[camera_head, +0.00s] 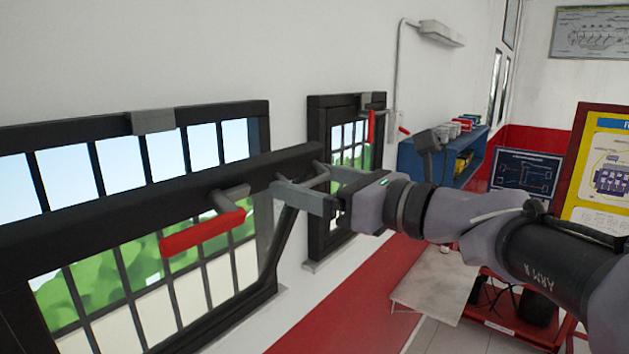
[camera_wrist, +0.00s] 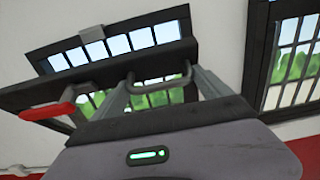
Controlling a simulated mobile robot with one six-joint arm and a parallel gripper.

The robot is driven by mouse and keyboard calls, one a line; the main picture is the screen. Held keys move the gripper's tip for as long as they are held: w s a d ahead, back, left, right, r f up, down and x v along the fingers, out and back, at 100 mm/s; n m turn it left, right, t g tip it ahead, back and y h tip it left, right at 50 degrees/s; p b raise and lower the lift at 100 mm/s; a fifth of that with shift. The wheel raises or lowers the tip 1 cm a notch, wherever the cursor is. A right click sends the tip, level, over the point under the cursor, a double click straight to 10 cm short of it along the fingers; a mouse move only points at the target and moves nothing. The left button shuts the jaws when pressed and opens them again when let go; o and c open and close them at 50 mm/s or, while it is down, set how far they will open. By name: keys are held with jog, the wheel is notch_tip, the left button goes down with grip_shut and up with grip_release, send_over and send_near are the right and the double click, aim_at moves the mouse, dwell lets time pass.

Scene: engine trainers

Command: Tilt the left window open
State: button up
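The left window's black outer frame (camera_head: 85,130) is at the left in the head view. Its sash (camera_head: 120,200) leans into the room at the top, with a gap between its top bar and the frame. A red lever handle (camera_head: 205,232) is on the sash. A grey loop handle (camera_head: 318,176) is near the bar's right end; it also shows in the wrist view (camera_wrist: 160,86). My gripper (camera_head: 325,190) is at this loop, its fingers spread on either side of it in the wrist view (camera_wrist: 160,92). Whether a finger touches the loop is unclear.
A second window (camera_head: 314,150) with a red handle is farther along the wall. Beyond it are a blue shelf (camera_head: 412,160), a light-topped table (camera_head: 437,280) and a red cart (camera_head: 500,325). A yellow poster board (camera_head: 590,215) stands at the right.

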jog(key=c, duration=1.3)
jog(key=shift+w+a+r, duration=0.1)
jog(key=shift+a+r, duration=0.1)
jog(key=shift+r, duration=0.25)
jog(key=shift+x, duration=0.9)
jog(key=o, duration=1.7)
jog(key=shift+d, duration=0.15)
jog(key=shift+o, duration=0.3)
jog(key=shift+s+d+r, duration=0.1)
jog(key=shift+s+d, duration=0.15)
jog(key=shift+d, duration=0.1)
jog(key=shift+w+a, duration=0.1)
jog(key=shift+a, duration=0.05)
jog(key=b+v, duration=0.4)
jog(key=v, duration=1.3)
